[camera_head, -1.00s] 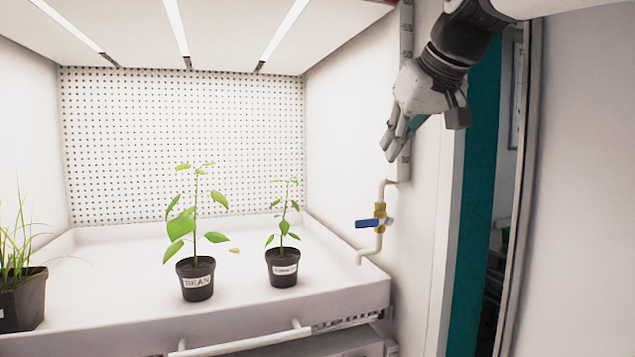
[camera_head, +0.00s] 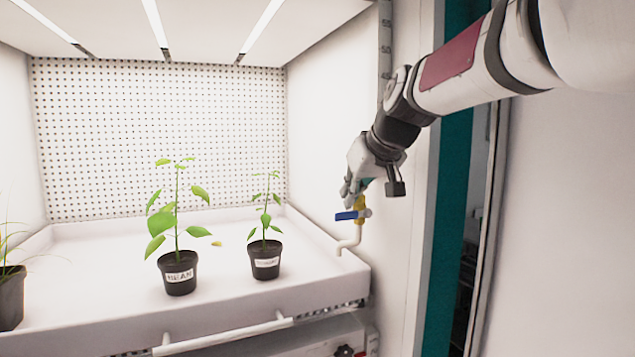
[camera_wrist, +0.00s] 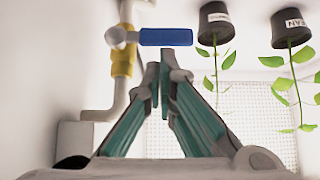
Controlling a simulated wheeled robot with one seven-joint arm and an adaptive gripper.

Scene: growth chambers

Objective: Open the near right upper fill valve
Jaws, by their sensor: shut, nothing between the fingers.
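The fill valve is a yellow body (camera_head: 360,204) on a white pipe with a blue lever handle (camera_head: 348,216), mounted at the right edge of the chamber. In the head view the lever points left, across the pipe. In the wrist view the blue handle (camera_wrist: 166,37) lies crosswise just beyond my fingertips, with the yellow body (camera_wrist: 123,63) to its left. My gripper (camera_head: 347,195) is just above the lever, its fingers pointing down. In the wrist view my gripper (camera_wrist: 165,68) is shut and empty, its tips very close to the handle; I cannot tell whether they touch it.
Two potted plants, one in a left pot (camera_head: 180,277) and one in a right pot (camera_head: 265,262), stand on the white tray (camera_head: 230,310). A grassy plant's pot (camera_head: 12,297) is at the far left. A white rail (camera_head: 225,338) runs along the tray front.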

